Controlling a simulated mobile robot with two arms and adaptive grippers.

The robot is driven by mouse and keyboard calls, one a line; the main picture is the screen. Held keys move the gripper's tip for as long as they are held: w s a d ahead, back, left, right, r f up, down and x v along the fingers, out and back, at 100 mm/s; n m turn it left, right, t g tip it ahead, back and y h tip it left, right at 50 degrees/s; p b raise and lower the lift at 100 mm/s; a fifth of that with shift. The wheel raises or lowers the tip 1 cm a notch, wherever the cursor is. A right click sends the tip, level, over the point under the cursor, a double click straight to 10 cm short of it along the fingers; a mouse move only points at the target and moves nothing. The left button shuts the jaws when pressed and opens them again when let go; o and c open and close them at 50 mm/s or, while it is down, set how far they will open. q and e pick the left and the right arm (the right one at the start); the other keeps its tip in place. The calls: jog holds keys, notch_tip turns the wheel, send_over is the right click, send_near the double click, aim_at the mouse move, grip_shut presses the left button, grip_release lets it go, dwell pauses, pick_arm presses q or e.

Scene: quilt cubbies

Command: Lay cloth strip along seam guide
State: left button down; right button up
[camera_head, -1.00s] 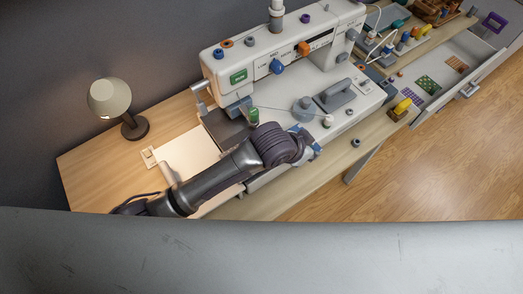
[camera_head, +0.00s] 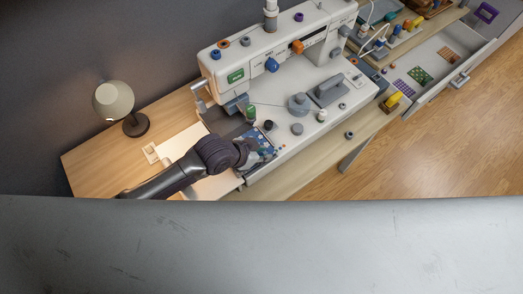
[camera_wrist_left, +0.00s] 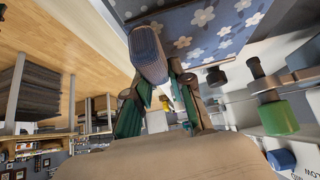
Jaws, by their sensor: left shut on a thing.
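The cloth strip (camera_head: 262,146) is blue with a pale floral print. It lies at the front left of the sewing machine's bed, partly hidden by my left gripper (camera_head: 246,154). In the left wrist view, the floral cloth (camera_wrist_left: 205,25) fills the top, right beside the ribbed fingertip of the left gripper (camera_wrist_left: 150,55). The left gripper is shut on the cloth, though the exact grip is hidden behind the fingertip. I cannot pick out the seam guide with certainty. My right gripper is not in view.
The white sewing machine (camera_head: 238,60) stands behind the gripper. A lamp (camera_head: 114,101) is at left. An open drawer (camera_head: 428,77) is at right.

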pick_arm(q)
jog(key=c, duration=1)
grip_release()
jog(key=shift+f, duration=0.15)
jog(key=b+v, duration=0.1)
jog(key=v, duration=1.1)
